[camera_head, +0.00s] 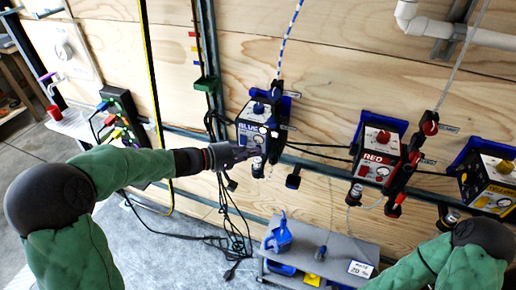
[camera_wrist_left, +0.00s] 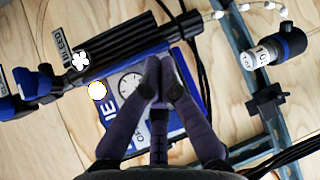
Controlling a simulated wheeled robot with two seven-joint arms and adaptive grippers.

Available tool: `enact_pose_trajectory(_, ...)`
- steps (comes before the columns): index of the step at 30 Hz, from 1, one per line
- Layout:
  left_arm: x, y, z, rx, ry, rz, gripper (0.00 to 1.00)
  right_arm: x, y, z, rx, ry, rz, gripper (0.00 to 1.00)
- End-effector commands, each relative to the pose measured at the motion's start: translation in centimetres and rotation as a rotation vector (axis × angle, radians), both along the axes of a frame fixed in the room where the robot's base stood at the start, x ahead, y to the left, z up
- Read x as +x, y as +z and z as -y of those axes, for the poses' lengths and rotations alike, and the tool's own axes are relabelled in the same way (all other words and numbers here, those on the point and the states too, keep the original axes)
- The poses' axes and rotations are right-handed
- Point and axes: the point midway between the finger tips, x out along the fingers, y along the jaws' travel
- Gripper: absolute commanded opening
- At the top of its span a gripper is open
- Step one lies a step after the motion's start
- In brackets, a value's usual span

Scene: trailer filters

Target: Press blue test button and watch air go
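The blue unit (camera_head: 251,117) is a box on the plywood wall with "BLUE" lettering, a round gauge and a blue knob on top. In the left wrist view its face (camera_wrist_left: 108,110) is partly hidden behind my fingers, with the gauge (camera_wrist_left: 130,84) beside the tips. My left gripper (camera_head: 250,153) is at the box's lower front; in the wrist view its fingertips (camera_wrist_left: 160,70) meet, with nothing seen between them. I cannot tell whether they touch the face. I cannot make out which part is the test button.
The red unit (camera_head: 376,160) and yellow unit (camera_head: 490,185) hang to the right. A grey bench (camera_head: 330,262) stands below. Black cables hang under my left gripper.

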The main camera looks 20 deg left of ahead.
Motion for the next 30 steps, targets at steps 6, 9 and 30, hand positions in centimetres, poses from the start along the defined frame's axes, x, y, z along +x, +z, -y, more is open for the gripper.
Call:
enact_pose_trajectory(6,-0.1,0.0,0.0,0.000,0.001,0.000,0.00,0.0,0.0,0.0,0.000,0.000,0.000,0.49)
enact_pose_trajectory(9,-0.3,0.0,-0.1,0.000,0.002,0.001,0.00,0.0,-0.2,0.0,0.000,0.000,0.000,0.49)
enact_pose_trajectory(30,-2.1,0.0,-0.1,0.001,0.002,0.001,0.00,0.0,-0.9,0.0,0.000,0.000,0.000,0.49)
